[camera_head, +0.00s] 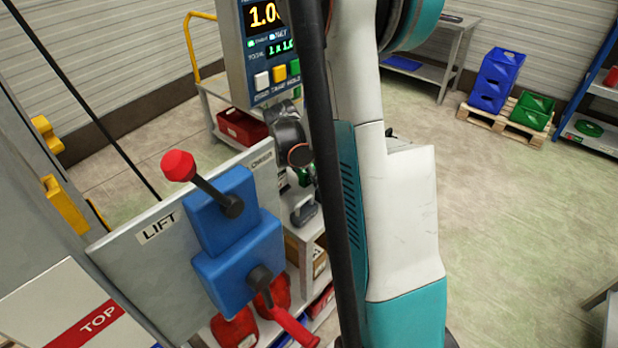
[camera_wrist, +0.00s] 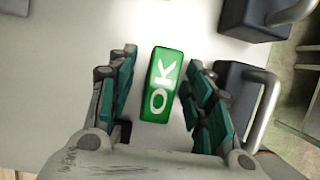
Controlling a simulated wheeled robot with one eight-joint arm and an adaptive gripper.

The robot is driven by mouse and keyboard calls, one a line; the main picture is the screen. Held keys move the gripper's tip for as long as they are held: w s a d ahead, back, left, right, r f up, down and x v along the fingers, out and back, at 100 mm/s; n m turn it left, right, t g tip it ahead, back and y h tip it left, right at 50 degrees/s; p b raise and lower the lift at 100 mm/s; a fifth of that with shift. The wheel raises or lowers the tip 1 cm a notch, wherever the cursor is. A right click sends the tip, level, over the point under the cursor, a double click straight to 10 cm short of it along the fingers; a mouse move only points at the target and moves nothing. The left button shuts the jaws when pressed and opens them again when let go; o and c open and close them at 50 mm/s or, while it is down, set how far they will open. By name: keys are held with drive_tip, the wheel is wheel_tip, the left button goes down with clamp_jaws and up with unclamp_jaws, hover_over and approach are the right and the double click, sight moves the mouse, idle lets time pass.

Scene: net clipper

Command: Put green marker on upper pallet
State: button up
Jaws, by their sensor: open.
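The green marker (camera_wrist: 161,85) is a small green block with white "OK" lettering, lying on a pale flat surface in the wrist view. My gripper (camera_wrist: 162,66) is open, with one finger on each side of the marker. A gap shows between the marker and each finger, so it is not clamped. In the head view my own arm hides most of this spot.
Dark blocks with metal handles (camera_wrist: 243,95) stand close right of my gripper. In the head view a LIFT panel (camera_head: 150,262) with blue, red-knobbed levers stands at the left, and a display box (camera_head: 262,60) is above.

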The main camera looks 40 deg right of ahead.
clamp_jaws()
drive_tip(key=shift+r, duration=0.1)
